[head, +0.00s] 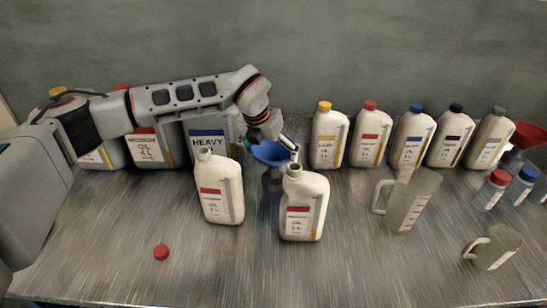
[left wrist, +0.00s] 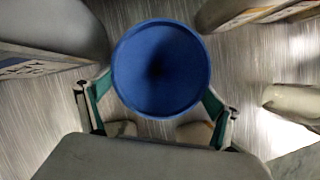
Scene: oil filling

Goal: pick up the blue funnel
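The blue funnel (head: 271,153) stands upright behind the two front oil bottles, its wide mouth facing up. It also shows from above in the left wrist view (left wrist: 160,68). What its lower end rests on is partly hidden by the bottles. My left gripper (head: 278,146) is at the funnel's mouth. In the left wrist view the green-padded fingers (left wrist: 157,98) are wide apart, one on each side of the funnel. Their tips are hidden under the rim, so contact is unclear. My right gripper is not in view.
Two uncapped white oil bottles (head: 221,190) (head: 303,205) stand close in front. Large oil cans (head: 155,147) and a row of capped bottles (head: 368,137) line the back. Measuring jugs (head: 408,200) (head: 492,248) stand right. A red cap (head: 161,252) lies at front left, with clear table around it.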

